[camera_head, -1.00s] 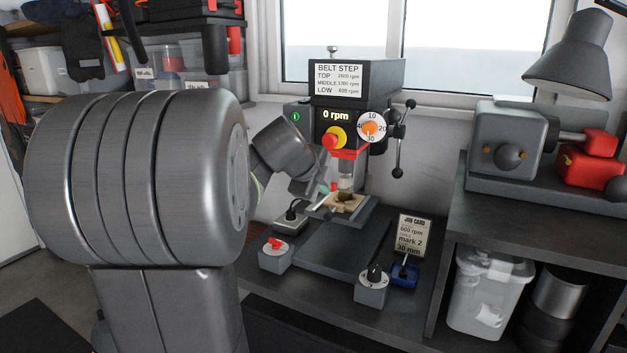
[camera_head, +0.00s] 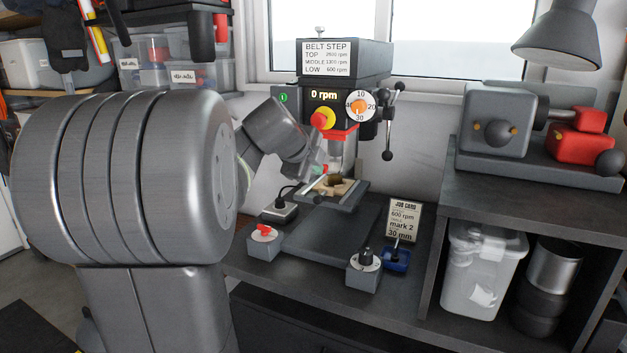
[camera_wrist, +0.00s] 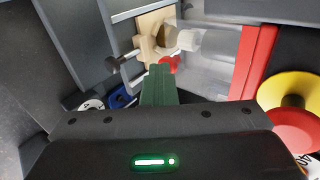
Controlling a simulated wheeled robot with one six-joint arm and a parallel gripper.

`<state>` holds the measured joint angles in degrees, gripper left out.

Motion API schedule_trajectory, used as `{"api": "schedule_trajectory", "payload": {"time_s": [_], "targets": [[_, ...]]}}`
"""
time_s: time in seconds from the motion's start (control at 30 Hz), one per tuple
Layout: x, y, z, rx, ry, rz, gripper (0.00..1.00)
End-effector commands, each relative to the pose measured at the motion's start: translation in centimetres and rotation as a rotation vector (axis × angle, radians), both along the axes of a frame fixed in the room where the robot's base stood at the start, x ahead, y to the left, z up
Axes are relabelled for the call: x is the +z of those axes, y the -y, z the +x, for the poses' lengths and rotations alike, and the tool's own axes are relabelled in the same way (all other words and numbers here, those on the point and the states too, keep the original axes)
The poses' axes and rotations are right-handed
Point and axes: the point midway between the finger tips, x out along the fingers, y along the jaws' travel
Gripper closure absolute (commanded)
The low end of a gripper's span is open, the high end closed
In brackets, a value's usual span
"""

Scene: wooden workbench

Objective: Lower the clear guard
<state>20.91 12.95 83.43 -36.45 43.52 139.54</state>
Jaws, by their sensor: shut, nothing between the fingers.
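The drill press (camera_head: 343,62) stands on the workbench and its display reads 0 rpm. Its clear guard (camera_head: 336,148) hangs below a red collar (camera_head: 340,134), around the chuck. In the wrist view the clear guard (camera_wrist: 215,70) extends from the red collar (camera_wrist: 254,62) toward a wooden workpiece (camera_wrist: 152,30). A small red knob (camera_wrist: 168,63) shows at the guard's workpiece end. My gripper (camera_wrist: 160,70) is shut and empty, its green fingertips close beside this knob; I cannot tell whether they touch. In the head view my gripper (camera_head: 318,171) is small and partly hidden.
A red-knob switch box (camera_head: 264,240) and a black-knob box (camera_head: 364,268) stand at the front of the bench. A job card (camera_head: 403,220) stands to the right. The feed handle (camera_head: 390,120) sticks out right of the press. A dark shelf (camera_head: 500,205) bounds the right side.

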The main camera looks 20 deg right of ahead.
Motion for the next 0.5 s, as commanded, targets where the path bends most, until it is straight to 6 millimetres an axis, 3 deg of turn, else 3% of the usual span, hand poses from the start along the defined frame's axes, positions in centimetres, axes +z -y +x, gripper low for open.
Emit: {"api": "schedule_trajectory", "payload": {"time_s": [0.1,0.5], "targets": [[-0.83,0.24,0.17,-0.001,0.014,-0.016,1.00],[-0.58,0.59,0.44,0.000,0.049,-0.058,1.00]]}}
